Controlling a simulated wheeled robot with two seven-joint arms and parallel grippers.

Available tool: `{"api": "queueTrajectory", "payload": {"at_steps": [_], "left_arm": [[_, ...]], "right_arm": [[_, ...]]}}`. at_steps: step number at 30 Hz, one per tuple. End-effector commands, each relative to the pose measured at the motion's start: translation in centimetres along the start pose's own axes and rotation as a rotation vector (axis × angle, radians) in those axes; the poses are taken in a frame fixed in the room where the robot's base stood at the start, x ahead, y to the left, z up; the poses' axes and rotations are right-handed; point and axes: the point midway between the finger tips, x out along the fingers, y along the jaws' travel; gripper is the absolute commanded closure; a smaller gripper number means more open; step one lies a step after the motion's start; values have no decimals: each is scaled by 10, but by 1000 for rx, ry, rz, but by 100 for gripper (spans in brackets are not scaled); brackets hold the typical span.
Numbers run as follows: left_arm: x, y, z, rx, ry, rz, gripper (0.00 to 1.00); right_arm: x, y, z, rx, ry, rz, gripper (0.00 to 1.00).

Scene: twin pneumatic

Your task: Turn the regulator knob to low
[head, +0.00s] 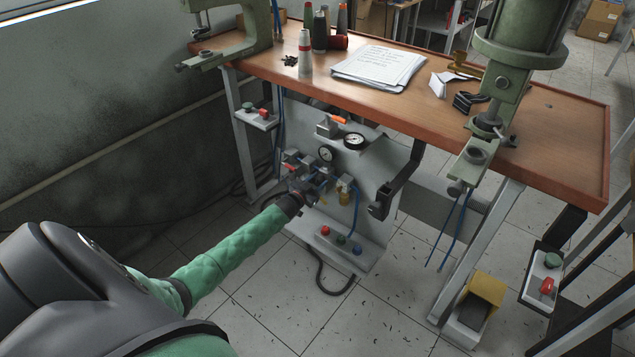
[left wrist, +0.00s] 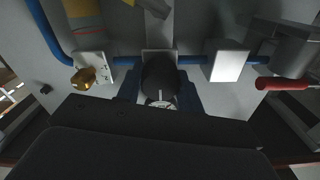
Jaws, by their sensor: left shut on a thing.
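The regulator knob (left wrist: 158,75) is black and round, with a pale mark on its face, in the middle of the left wrist view. My left gripper (left wrist: 159,92) has a dark blue finger on each side of it and is shut on it. Part of a pale printed face shows just below the knob. In the head view my left gripper (head: 308,188) is at the grey pneumatic panel (head: 372,178) under the bench, and it hides the knob there. The words on the dial are too small to read. My right gripper is in neither view.
Round gauges (head: 353,141) sit above the gripper. A red lever (left wrist: 283,84) and a brass fitting (left wrist: 84,76) flank the knob, with blue hoses between. Red, green and blue buttons (head: 341,239) lie below. The wooden bench (head: 560,140) overhangs the panel.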

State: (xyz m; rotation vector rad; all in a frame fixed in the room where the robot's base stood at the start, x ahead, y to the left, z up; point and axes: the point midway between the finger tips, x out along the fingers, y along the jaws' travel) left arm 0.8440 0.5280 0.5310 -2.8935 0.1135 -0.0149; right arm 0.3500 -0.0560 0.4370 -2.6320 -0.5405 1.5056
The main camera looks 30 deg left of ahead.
Motion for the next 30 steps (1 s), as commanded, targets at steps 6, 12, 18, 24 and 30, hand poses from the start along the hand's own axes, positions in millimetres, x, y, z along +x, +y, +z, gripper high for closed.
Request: {"api": "queueTrajectory", "payload": {"at_steps": [6,12,18,24,30], "left_arm": [[-1,0,2,0,-4,-1,51],[-1,0,1,0,-2,0,41],[-2,0,1,1,-2,0,41],[-20,0,2,1,-2,0,41],[-47,0,2,1,-3,0,41]], "right_arm": [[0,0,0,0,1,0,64],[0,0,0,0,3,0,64],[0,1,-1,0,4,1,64],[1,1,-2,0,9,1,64],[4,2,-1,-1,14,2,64]]}}
